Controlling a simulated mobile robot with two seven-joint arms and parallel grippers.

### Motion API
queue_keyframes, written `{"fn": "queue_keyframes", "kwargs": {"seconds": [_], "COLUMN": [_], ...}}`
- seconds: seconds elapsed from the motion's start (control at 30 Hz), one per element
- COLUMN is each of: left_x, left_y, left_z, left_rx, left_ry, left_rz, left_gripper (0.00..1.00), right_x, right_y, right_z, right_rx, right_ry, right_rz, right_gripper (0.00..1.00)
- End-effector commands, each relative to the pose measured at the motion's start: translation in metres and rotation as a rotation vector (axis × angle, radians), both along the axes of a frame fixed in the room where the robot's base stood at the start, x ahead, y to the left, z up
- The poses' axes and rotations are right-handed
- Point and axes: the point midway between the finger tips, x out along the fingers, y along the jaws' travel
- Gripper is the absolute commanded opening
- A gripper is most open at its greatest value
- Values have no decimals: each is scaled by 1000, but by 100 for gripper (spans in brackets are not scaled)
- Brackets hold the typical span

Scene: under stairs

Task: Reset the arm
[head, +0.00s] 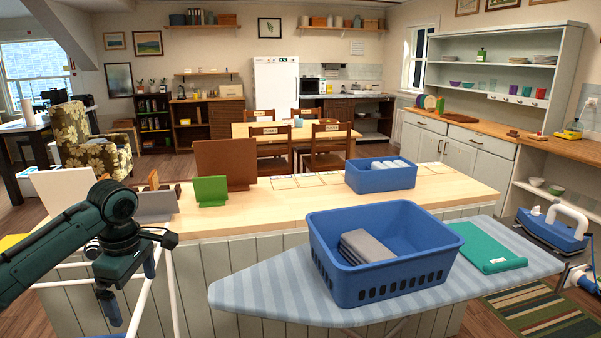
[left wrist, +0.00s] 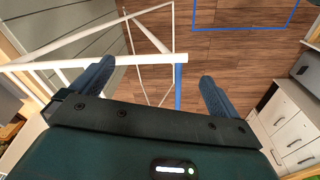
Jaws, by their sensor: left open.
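My left arm comes in from the left in the head view, dark green and black. Its left gripper (head: 131,298) points down, in front of the wooden-topped counter (head: 285,205) and left of the ironing board (head: 262,292). In the left wrist view its two blue fingers stand wide apart with nothing between them, so the gripper (left wrist: 157,80) is open and empty. Behind and below the fingers are white rack bars (left wrist: 110,60) and the wooden floor. My right gripper is not in view.
A blue basket (head: 380,285) with folded grey cloth stands on the ironing board, beside a folded green cloth (head: 490,248). A blue iron (head: 550,232) is at the right. The counter holds a smaller blue basket (head: 380,180) and a green holder (head: 210,191).

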Motion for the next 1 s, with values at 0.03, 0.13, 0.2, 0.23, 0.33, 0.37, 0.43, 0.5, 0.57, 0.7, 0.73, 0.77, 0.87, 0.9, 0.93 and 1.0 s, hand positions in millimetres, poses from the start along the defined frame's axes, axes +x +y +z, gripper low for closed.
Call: {"fn": "queue_keyframes", "kwargs": {"seconds": [0.03, 0.13, 0.2, 0.23, 0.33, 0.37, 0.43, 0.5, 0.57, 0.7, 0.73, 0.77, 0.87, 0.9, 0.93, 1.0], "left_x": [1, 4, 3, 2, -8, -12, -25, -40, -55, -93, -102, -111, -142, -154, -162, -181], "left_y": [-14, -39, -61, -72, -113, -126, -152, -176, -194, -222, -225, -228, -229, -227, -226, -219], "left_z": [-20, -55, -83, -96, -142, -154, -181, -202, -218, -243, -247, -251, -258, -260, -261, -262], "left_rx": [-11, -32, -50, -60, -95, -103, -114, -116, -103, -18, 11, 44, 179, 238, 284, 385], "left_ry": [-6, -46, -80, -98, -184, -216, -293, -378, -454, -619, -651, -681, -752, -768, -777, -780], "left_rz": [-77, -236, -363, -423, -647, -714, -856, -984, -1081, -1268, -1302, -1334, -1431, -1466, -1491, -1546], "left_gripper": [100, 100, 100, 100, 100, 100, 100, 100, 100, 100, 100, 100, 100, 100, 100, 100], "right_x": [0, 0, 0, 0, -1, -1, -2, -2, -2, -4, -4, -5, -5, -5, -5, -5], "right_y": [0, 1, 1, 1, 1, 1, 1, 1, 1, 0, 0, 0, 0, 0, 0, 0], "right_z": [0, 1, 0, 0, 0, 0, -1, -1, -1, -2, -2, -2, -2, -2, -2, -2], "right_rx": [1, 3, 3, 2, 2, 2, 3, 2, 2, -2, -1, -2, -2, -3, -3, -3], "right_ry": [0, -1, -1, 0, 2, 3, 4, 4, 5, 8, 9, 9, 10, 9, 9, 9], "right_rz": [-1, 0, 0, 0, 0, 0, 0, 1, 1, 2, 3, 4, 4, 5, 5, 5], "right_gripper": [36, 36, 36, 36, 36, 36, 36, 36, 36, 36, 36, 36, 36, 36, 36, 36]}}
